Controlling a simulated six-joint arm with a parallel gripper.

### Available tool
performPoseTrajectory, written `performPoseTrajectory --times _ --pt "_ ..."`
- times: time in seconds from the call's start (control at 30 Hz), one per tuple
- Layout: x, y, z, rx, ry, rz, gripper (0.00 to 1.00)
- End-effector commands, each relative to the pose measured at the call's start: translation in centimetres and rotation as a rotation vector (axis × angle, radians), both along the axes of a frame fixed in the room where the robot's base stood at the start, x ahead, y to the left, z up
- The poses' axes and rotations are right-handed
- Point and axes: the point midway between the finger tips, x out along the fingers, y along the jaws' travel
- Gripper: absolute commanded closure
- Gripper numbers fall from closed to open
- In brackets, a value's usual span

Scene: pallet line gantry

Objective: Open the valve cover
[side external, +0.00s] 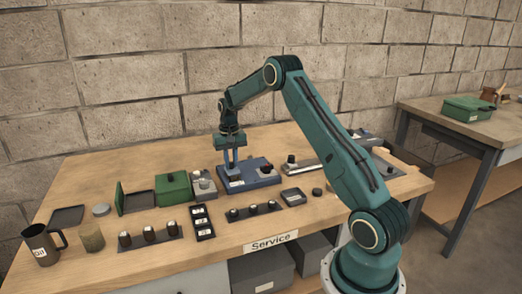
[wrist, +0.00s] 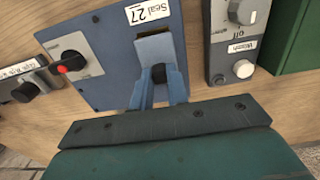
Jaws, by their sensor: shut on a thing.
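A blue box (side external: 262,183) stands near the back middle of the bench. In the wrist view its blue top (wrist: 100,85) carries a white label reading "Seal 27" (wrist: 147,14) and a dark knob with a red mark (wrist: 71,62). My gripper (side external: 232,167) points down at the box. A dark recess shows behind that knob, partly hidden by the fingers. I cannot make out the valve cover's edges or whether it is raised.
A grey unit (wrist: 231,42) with an "off" marking and a white button labelled "Unlatch" (wrist: 243,68) stands beside the blue box. A green box (side external: 173,188) is just beyond it. Another knobbed grey unit (wrist: 38,82) is on the other side. Knobbed strips (side external: 252,211) lie in front.

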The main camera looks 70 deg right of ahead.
Motion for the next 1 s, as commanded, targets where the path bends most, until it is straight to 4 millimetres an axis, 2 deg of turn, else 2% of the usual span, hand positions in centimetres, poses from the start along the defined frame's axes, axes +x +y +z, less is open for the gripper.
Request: performPoseTrajectory --times 1.0 --pt "4.8 -4.6 0.2 -0.002 -0.004 0.001 1.0"
